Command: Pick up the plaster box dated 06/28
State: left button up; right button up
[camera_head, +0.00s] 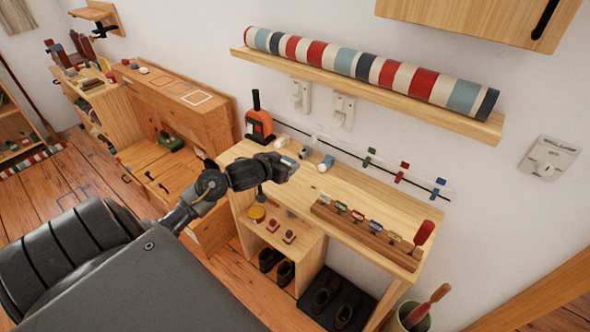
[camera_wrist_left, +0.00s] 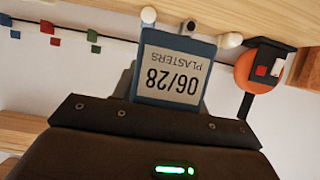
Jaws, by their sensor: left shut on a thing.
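The plaster box (camera_wrist_left: 172,72) shows in the left wrist view with a blue edge and a pale label reading "06/28 PLASTERS", upside down in that picture. My left gripper (camera_head: 278,170) is shut on this box. In the head view the gripper is over the left part of the wooden wall desk (camera_head: 335,192), and only a small pale bit of the box shows at its tip. I cannot tell how far the box is above the desk top. My right gripper is not in view.
An orange and black device (camera_head: 259,126) stands at the desk's back left corner. Small white items (camera_head: 326,163) lie just beyond my gripper. A wooden rack (camera_head: 366,232) with coloured tags lines the desk's front right. A striped roll (camera_head: 370,70) lies on the shelf above.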

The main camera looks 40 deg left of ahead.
pick_arm(q)
jog(key=v, duration=0.8)
jog(key=shift+s+d, duration=0.4)
jog(key=shift+s, duration=0.05)
